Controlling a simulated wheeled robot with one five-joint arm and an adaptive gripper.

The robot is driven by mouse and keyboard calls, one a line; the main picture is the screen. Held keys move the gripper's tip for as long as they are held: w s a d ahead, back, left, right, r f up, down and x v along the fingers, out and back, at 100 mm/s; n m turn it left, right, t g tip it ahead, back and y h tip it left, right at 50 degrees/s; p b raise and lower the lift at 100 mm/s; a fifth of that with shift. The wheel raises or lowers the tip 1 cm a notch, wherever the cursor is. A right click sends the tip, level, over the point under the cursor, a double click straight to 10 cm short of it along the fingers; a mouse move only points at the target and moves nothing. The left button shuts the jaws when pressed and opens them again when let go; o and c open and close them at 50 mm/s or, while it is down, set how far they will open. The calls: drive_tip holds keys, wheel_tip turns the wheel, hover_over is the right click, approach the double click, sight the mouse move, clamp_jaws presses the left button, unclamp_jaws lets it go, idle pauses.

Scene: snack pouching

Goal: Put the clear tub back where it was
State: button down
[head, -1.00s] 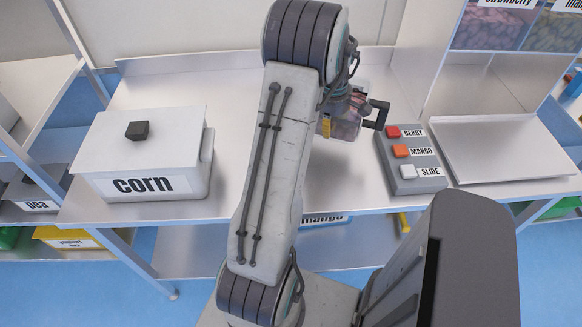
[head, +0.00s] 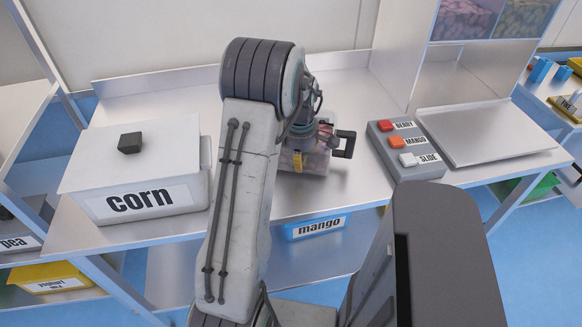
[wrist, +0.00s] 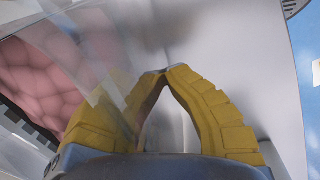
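The clear tub (head: 318,162) with pink contents is in the head view, partly hidden behind my arm, over the middle of the metal table. In the wrist view its clear wall and pink contents (wrist: 50,75) fill the left side. My gripper (wrist: 163,72) has its yellow fingers closed to a point at the tub's edge. One yellow finger shows against the tub in the head view (head: 298,161). The gripper appears shut on the tub's thin wall, though the exact contact is hard to see. Whether the tub touches the table is unclear.
A white corn container (head: 150,200) stands left on the table. A button panel (head: 404,152) with BERRY, MANGO and SLIDE stands right of the tub, beside an empty metal tray (head: 485,135). A mango-labelled bin (head: 318,228) is below. Clear tabletop lies in front of the tub.

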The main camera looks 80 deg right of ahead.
drive_tip(key=shift+w+d+f, duration=0.1)
drive_tip(key=shift+f, duration=0.45)
drive_tip(key=shift+r, duration=0.1)
drive_tip(key=c, duration=1.4)
unclamp_jaws()
drive_tip(key=r+b, duration=0.1)
drive_tip(key=r, duration=0.3)
drive_tip(key=a+r+b, duration=0.1)
drive_tip(key=r, duration=0.3)
drive_tip(key=r+b, duration=0.1)
drive_tip(key=r, duration=0.3)
drive_tip(key=shift+a, duration=0.15)
